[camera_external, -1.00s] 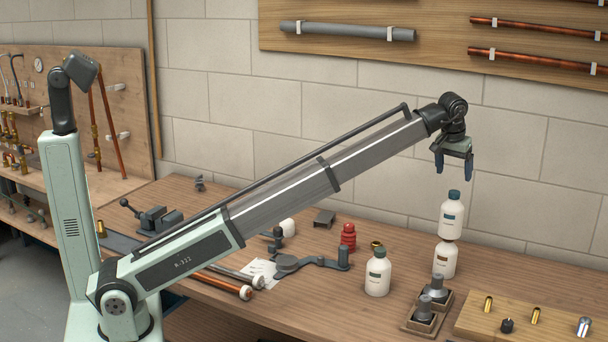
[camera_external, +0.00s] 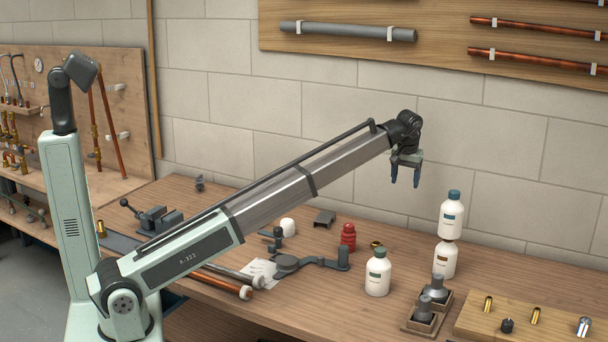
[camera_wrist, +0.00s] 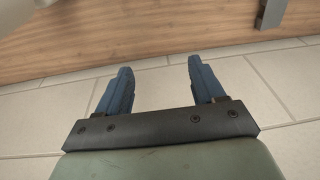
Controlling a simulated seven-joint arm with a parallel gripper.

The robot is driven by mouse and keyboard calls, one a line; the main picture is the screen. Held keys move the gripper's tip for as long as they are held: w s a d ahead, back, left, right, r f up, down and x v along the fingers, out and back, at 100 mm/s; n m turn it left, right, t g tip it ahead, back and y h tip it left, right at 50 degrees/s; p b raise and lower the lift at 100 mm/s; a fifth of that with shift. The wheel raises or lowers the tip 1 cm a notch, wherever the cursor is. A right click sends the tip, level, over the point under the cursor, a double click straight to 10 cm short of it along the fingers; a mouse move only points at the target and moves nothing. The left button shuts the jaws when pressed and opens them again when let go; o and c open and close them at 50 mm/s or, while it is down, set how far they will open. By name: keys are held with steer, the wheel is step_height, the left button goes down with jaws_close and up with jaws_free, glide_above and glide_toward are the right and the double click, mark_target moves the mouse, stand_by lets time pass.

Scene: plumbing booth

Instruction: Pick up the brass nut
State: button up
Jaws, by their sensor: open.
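A small brass nut (camera_external: 376,244) lies on the wooden bench in the external view, between a red stacked fitting and a white bottle with a dark green cap; the bottle partly hides it. My gripper (camera_external: 405,181) is open and empty. It hangs with its fingers down, well above the bench, up and to the right of the nut in the picture. In the wrist view the two blue fingers of my gripper (camera_wrist: 158,72) are spread with nothing between them. The nut does not show there.
The white bottle (camera_external: 377,274) stands in front of the nut, the red fitting (camera_external: 348,237) to its left. Two white bottles are stacked, the upper one (camera_external: 451,216) on the lower (camera_external: 445,260). A tray with grey parts (camera_external: 417,319) and a wooden board (camera_external: 478,325) are front right.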

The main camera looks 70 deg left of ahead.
steer(key=s+a+f+n, duration=0.2)
steer(key=s+a+f, duration=0.4)
steer(key=f, duration=0.1)
steer(key=d+f+n, duration=0.1)
steer(key=f, duration=0.2)
steer(key=s+f+n+h, duration=0.1)
steer(key=f+n, duration=0.1)
steer(key=f, duration=0.2)
steer(key=d+f+n+g+h, duration=0.1)
steer(key=f+n, duration=0.1)
steer(key=f, duration=0.1)
steer(key=shift+s+d+f, duration=0.35)
steer(key=shift+s+f, duration=0.05)
steer(key=shift+w+d+f, duration=0.1)
steer(key=shift+f, duration=1.3)
steer(key=shift+w+d+f, duration=0.1)
steer(key=shift+f, duration=1.25)
steer(key=c, duration=1.1)
steer(key=shift+c, duration=0.2)
